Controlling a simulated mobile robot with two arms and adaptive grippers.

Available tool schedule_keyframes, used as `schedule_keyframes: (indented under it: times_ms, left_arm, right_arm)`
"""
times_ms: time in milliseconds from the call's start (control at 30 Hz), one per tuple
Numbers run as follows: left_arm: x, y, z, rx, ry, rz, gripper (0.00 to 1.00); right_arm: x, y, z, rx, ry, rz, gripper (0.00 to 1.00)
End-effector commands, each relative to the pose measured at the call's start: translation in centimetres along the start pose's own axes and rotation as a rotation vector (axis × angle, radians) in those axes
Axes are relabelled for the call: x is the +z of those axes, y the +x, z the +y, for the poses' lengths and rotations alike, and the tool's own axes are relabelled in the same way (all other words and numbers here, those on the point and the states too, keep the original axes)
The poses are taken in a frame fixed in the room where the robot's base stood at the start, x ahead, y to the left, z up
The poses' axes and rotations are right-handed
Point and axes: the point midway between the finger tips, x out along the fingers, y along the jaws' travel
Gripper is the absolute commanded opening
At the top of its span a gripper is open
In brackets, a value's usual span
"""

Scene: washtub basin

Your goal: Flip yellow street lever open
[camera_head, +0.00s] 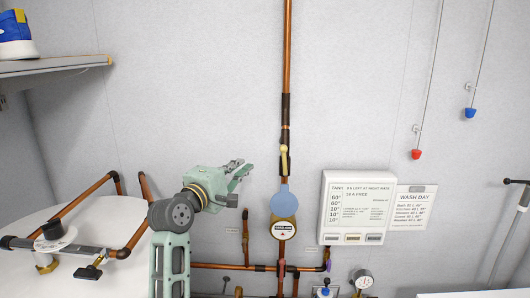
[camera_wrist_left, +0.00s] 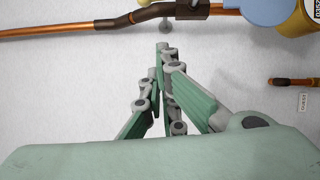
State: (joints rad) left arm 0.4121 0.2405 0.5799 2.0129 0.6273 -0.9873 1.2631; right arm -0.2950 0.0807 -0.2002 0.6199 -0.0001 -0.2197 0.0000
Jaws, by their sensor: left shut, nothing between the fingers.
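The yellow lever (camera_head: 284,158) sits on a vertical copper pipe (camera_head: 287,60) on the back wall, just above the round water meter, and lies roughly along the pipe. In the left wrist view only a small yellow piece (camera_wrist_left: 144,3), likely this lever, shows at the top edge beside the pipe (camera_wrist_left: 95,26). My left gripper (camera_head: 240,167) is left of the lever, apart from it in the head view. Its fingers (camera_wrist_left: 164,52) are shut together and empty, pointing toward the pipe. My right gripper is in neither view.
The water meter (camera_head: 284,230) with its raised blue lid (camera_head: 285,199) is right below the lever. A white control panel (camera_head: 352,207) and a paper sign (camera_head: 404,212) are to the right. A white tank (camera_head: 60,275) with pipes stands at lower left.

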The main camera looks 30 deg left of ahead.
Motion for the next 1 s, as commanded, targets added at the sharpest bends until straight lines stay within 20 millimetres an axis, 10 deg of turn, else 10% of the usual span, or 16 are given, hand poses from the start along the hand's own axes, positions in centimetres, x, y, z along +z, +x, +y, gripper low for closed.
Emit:
schedule_keyframes:
  times_ms: [333,600,1000]
  left_arm:
    - [0.1,7.4,0.4,-0.002,0.0,0.0,0.0]
    - [3.6,7.9,0.2,-0.001,0.002,-0.002,0.0]
    - [4.0,7.9,-0.1,-0.001,0.003,-0.001,0.0]
  right_arm:
    - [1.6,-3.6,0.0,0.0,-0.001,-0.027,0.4]
    - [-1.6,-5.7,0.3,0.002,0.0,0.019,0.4]
    - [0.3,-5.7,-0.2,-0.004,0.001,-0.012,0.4]
